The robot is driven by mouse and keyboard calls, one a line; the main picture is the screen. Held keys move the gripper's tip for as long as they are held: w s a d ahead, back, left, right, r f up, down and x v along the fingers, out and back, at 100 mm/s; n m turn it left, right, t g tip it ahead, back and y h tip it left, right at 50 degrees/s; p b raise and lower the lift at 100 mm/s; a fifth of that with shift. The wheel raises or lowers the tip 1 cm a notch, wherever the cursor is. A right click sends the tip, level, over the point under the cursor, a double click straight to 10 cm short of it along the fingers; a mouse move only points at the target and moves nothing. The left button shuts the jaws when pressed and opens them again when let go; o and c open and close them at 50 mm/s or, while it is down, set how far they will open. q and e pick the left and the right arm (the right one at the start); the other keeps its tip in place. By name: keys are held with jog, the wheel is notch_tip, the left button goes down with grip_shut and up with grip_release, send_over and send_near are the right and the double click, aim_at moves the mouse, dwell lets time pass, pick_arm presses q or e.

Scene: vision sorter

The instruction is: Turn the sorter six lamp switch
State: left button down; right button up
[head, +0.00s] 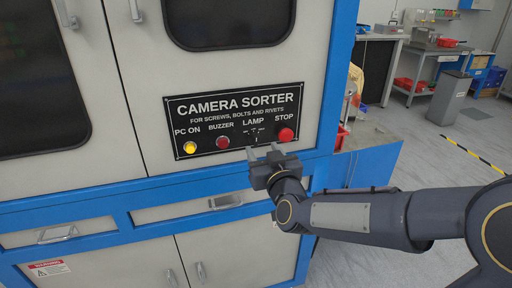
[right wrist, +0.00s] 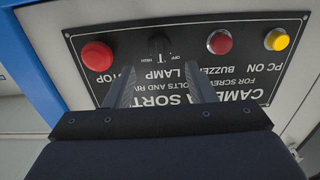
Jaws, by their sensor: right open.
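The black panel (head: 180,108) of the camera sorter carries a small dark lamp switch (head: 256,140) under the word LAMP, between the buzzer button and the red stop button. In the right wrist view the panel is upside down, and the lamp switch (right wrist: 159,44) is a black round knob beside small OFF and HIGH marks. My right gripper (head: 263,151) is open and empty, its two fingers pointing at the panel just below the switch. In the wrist view the fingers (right wrist: 161,88) reach toward the knob, one on each side of its line. My left gripper is out of view.
The panel also has a red stop button (head: 286,134), a dark red buzzer button (head: 223,142) and a yellow PC ON button (head: 190,147). A drawer handle (head: 222,202) sits below.

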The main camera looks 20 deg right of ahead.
aim_at(257, 140)
jog(key=w, duration=0.5)
jog(key=shift+w+a, duration=0.1)
jog(key=shift+a, duration=0.05)
jog(key=c, duration=1)
